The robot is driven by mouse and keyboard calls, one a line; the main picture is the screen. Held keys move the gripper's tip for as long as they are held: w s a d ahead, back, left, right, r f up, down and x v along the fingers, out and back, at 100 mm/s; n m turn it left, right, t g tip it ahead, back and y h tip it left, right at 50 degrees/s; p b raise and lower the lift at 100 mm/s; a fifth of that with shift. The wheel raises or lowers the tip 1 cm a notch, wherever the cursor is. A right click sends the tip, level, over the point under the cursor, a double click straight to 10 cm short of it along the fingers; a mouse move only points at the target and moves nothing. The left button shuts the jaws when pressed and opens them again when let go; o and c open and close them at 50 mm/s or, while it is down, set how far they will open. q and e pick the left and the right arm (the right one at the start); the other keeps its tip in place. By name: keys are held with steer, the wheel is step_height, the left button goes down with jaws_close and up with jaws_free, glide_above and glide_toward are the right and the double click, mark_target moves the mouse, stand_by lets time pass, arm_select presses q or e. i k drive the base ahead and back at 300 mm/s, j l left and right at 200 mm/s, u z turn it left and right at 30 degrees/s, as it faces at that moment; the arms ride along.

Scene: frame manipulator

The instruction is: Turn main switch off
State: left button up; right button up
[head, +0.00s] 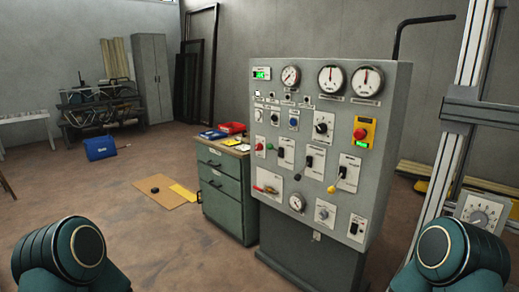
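A grey control panel (340,160) on a dark pedestal stands ahead, right of centre. Its face carries several switches; I cannot read which label marks the main switch. A black rotary switch (323,126) sits at upper right of the panel. A red button on a yellow plate (363,132) is right of it, with a green light below. A red-handled switch (266,189) is at lower left. Teal links of my arms show at the bottom corners. Neither gripper is in view.
A green drawer cabinet (226,190) stands left of the panel with red and blue trays on top. A metal frame with a dial (482,215) rises at right.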

mark_target(258, 147)
steer(key=i+z, duration=0.25)
steer(key=z, duration=0.2)
steer(key=i+j+z, duration=0.2)
steer(key=z, duration=0.25)
steer(key=i+j+z, duration=0.15)
steer(key=i+j, duration=0.2)
steer(key=i+j+z, duration=0.2)
steer(key=i+j, duration=0.15)
steer(key=j, duration=0.2)
steer(key=i+j, duration=0.3)
steer(key=j, duration=0.15)
steer(key=i+j+z, duration=0.1)
steer(key=i+j, duration=0.2)
steer(key=j, duration=0.15)
